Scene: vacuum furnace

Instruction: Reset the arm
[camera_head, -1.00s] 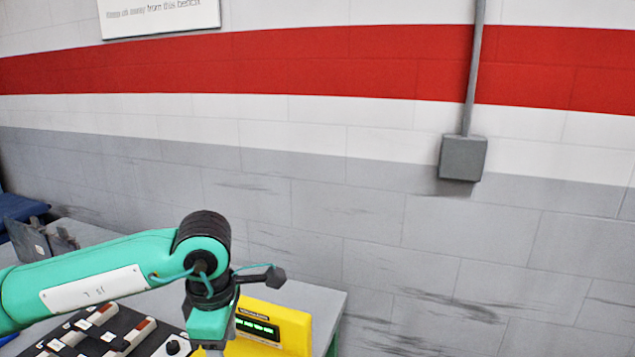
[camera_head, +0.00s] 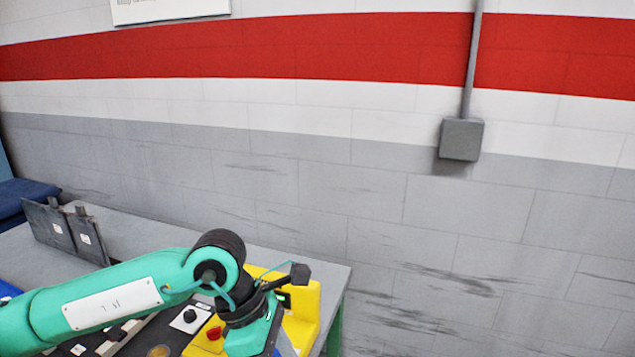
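My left arm comes in from the lower left, green with a black wrist joint. Its wrist is in front of a yellow box (camera_head: 303,310) at the right end of the grey table. The fingers of my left gripper are cut off by the bottom edge, so their state cannot be seen. My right arm and gripper are not in view.
The grey table (camera_head: 130,222) carries a dark panel with switches (camera_head: 190,318) in front and dark upright plates (camera_head: 62,232) at the left. A blue padded object (camera_head: 25,195) is at the far left. A brick wall with a grey box (camera_head: 461,139) stands behind. The right side is clear.

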